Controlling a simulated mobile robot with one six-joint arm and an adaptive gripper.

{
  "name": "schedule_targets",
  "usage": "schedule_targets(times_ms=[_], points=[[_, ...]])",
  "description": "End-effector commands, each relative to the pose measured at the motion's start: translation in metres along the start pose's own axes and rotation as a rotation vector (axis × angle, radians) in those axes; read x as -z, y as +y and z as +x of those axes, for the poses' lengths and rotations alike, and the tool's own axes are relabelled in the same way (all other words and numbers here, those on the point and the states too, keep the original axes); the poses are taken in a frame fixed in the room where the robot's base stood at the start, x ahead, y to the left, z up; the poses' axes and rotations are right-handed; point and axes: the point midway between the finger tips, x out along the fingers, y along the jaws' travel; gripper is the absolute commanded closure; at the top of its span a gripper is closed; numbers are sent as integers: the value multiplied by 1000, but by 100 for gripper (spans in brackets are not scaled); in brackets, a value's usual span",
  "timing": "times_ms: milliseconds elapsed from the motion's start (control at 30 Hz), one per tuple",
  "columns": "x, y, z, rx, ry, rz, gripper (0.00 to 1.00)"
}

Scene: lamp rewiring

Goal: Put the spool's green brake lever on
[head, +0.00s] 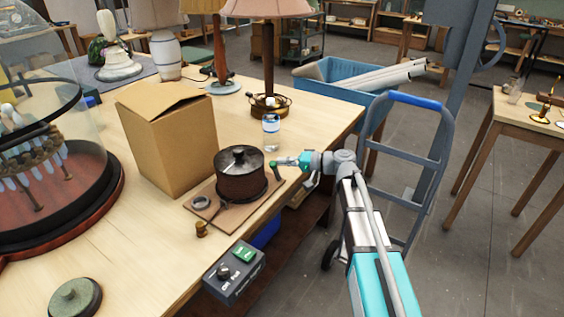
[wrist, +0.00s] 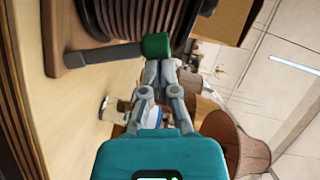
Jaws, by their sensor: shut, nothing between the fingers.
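The dark spool (head: 241,184) sits on a thin board on the workbench; its ridged winding (wrist: 128,18) shows at the top of the wrist view. Its brake lever is a dark arm with a green end (wrist: 157,45). In the head view the green end (head: 273,164) is at the spool's right side. My gripper (wrist: 161,68) is shut and empty, its fingertips right at the green end; whether they touch it I cannot tell. In the head view my gripper (head: 288,161) comes in from the right. The lever's far end is partly visible beside the spool.
A cardboard box (head: 165,135) stands behind the spool. A small clear bottle (head: 271,132) and a lamp stand beyond it. A control box (head: 234,272) with a green button is at the bench's front edge. A hand truck (head: 405,160) stands on the floor at right.

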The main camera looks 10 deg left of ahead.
Motion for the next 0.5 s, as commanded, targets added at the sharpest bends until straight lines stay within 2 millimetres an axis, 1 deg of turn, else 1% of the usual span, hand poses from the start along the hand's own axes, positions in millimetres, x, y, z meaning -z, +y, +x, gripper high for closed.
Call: schedule_targets(times_ms=[267, 467, 500], points=[[8, -3, -9, 0, 0, 0, 100], [23, -7, -26, 1, -1, 0, 100], [23, -7, -31, 1, -2, 0, 100]])
